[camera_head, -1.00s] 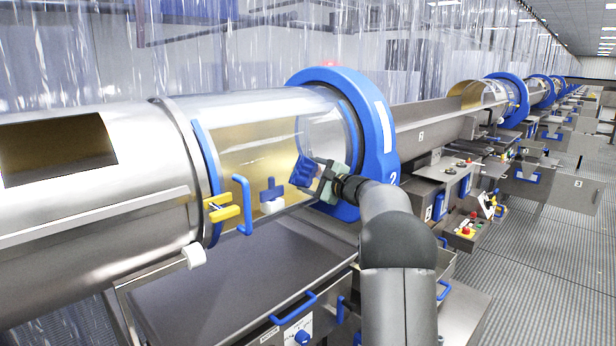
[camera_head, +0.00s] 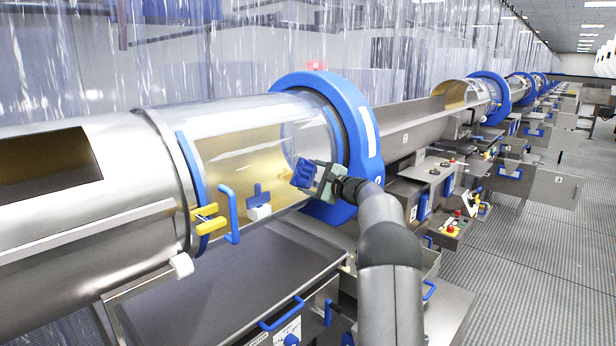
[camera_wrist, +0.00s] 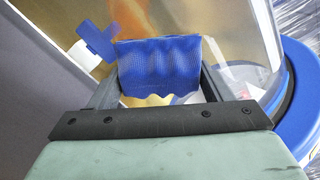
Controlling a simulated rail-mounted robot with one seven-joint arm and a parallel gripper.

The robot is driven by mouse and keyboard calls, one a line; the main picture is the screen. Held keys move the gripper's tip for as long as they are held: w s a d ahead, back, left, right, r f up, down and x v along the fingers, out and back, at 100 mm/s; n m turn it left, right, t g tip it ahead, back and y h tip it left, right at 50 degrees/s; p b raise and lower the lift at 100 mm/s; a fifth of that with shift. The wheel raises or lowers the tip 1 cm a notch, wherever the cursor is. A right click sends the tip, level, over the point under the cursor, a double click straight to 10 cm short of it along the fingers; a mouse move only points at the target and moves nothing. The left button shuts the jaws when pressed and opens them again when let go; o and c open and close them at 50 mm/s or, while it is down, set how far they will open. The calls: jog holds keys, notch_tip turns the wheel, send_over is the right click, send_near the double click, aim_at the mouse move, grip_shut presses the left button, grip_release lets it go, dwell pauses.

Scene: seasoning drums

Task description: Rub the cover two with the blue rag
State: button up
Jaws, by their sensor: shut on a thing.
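The clear curved cover two (camera_head: 262,135) closes the front drum, between a steel section on the left and a blue ring (camera_head: 362,125) marked 2 on the right. My gripper (camera_head: 305,175) is in front of the cover's right part. It is shut on the blue rag (camera_wrist: 160,68), a ribbed, wavy-edged cloth between the two fingers in the wrist view. The rag also shows at the gripper's tip in the head view (camera_head: 303,173). It is close to the cover, but I cannot tell whether it touches.
A blue handle (camera_head: 231,215) and yellow latches (camera_head: 207,218) stick out at the cover's left edge. A blue-and-white knob (camera_head: 259,203) sits at its lower part. A grey steel table (camera_head: 230,285) lies below. More drums run to the back right, beside open grated floor (camera_head: 530,255).

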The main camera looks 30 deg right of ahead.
aim_at(295, 178)
jog(key=shift+w+d+r+p, duration=0.15)
jog(key=shift+w+d+p, duration=0.05)
jog(key=shift+d+p, duration=0.4)
jog(key=b, duration=0.4)
jog(key=shift+a+f, duration=0.35)
jog(key=shift+a, duration=0.05)
jog(key=shift+s+a+r+b, duration=0.15)
jog(key=shift+s+a+b, duration=0.05)
jog(key=shift+a+b, duration=0.2)
jog(key=a+b, duration=0.1)
jog(key=b, duration=0.1)
jog(key=s+a+b, duration=0.1)
jog(key=shift+a+b, duration=0.2)
jog(key=shift+b, duration=0.15)
jog(key=shift+s+a, duration=0.15)
jog(key=shift+a, duration=0.15)
